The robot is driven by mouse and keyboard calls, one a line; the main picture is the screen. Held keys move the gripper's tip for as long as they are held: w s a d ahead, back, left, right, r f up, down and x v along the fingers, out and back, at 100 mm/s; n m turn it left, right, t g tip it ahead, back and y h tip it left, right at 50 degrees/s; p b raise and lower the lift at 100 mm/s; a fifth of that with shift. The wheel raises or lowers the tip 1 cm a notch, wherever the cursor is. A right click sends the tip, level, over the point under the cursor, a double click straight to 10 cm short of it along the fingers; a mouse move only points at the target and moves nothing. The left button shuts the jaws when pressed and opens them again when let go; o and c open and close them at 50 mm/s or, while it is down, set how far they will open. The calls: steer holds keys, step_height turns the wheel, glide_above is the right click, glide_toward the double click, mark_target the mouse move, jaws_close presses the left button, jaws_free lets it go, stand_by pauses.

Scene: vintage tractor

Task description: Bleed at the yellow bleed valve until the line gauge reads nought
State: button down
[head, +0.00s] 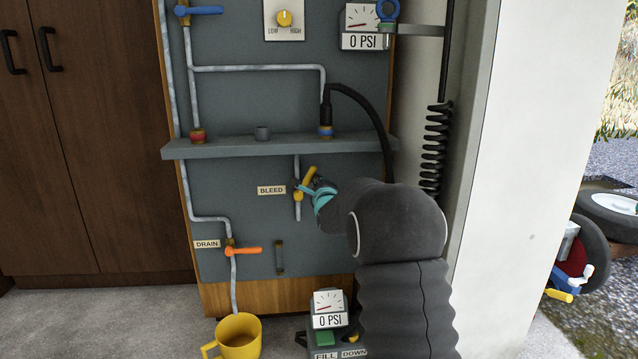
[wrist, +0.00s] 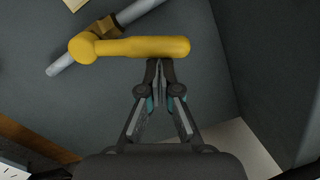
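The yellow bleed valve (head: 309,177) is on a thin vertical pipe beside the BLEED label (head: 271,190). Its handle is tilted up and right, at an angle to the pipe. In the wrist view the yellow handle (wrist: 140,47) lies across the top. My gripper (wrist: 158,66) has its fingertips together, at the handle's lower edge near its free end; I cannot tell if they touch it. In the head view my gripper (head: 314,190) is beside the valve, partly hidden by my arm. The upper gauge (head: 361,26) and the lower gauge (head: 328,309) both read 0 PSI.
An orange drain handle (head: 245,251) is at lower left, above a yellow mug (head: 238,336) on the floor. A shelf (head: 225,149) juts out above the valve. A black hose (head: 369,116) and a coiled cord (head: 437,150) hang at right.

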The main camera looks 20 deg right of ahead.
steer(key=s+d+f+b, duration=0.1)
steer(key=s+d+f, duration=0.1)
steer(key=s, duration=0.9)
steer(key=shift+s, duration=0.1)
stand_by(0.4)
